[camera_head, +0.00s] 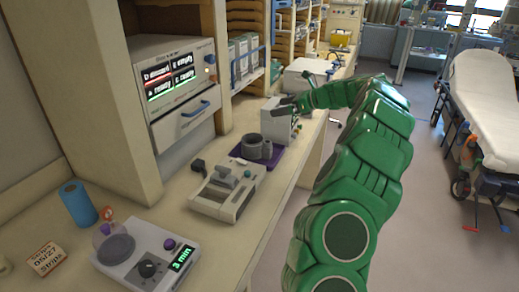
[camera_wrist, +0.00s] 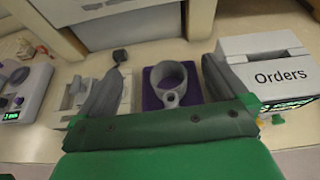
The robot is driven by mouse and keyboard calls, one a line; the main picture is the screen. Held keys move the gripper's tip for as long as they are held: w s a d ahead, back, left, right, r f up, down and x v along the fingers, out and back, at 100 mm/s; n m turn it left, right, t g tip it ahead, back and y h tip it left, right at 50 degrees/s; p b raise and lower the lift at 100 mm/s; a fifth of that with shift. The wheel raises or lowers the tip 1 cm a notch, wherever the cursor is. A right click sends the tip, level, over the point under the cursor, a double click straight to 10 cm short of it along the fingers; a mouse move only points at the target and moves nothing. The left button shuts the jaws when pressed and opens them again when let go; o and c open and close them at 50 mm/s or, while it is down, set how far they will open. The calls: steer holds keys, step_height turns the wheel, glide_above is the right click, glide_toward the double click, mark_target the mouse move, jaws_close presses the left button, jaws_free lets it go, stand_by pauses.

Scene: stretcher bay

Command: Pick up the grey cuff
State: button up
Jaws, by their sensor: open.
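The grey cuff (camera_head: 258,143) is a short open ring on a purple mat (camera_head: 273,158) on the counter. In the wrist view the cuff (camera_wrist: 166,98) stands on the purple mat (camera_wrist: 151,101) with a small holed tab facing me. My gripper (camera_wrist: 160,70) is open, its two grey fingers apart to the left and right of the cuff in the picture. The fingers appear above the counter and do not visibly touch the cuff. In the head view my gripper (camera_head: 285,106) is beyond the cuff, near a white box, and its fingers are partly hard to make out.
The white box labelled Orders (camera_wrist: 270,72) stands right of the mat in the wrist view, close to the right finger. A grey-white device (camera_head: 227,190) sits nearer on the counter. A dial device (camera_head: 147,262) and blue roll (camera_head: 79,204) are at lower left.

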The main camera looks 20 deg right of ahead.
glide_toward(265, 146)
steer(key=w+f, duration=0.3)
steer(key=f, duration=0.1)
steer(key=shift+w+a, duration=0.3)
steer(key=shift+x, duration=3.85)
steer(key=shift+a+r, duration=0.15)
steer(key=c, duration=0.9)
steer(key=shift+s, duration=0.1)
steer(key=shift+r, duration=0.65)
steer(key=shift+s+a+r, duration=0.6)
steer(key=shift+s+r, duration=1.35)
steer(key=shift+s, duration=0.3)
steer(key=shift+s+a+r, duration=0.65)
steer(key=shift+s+r, duration=1.3)
steer(key=shift+s, duration=0.3)
steer(key=shift+s+a+r, duration=0.6)
steer(key=shift+s+r, duration=1.35)
steer(key=shift+s, duration=0.3)
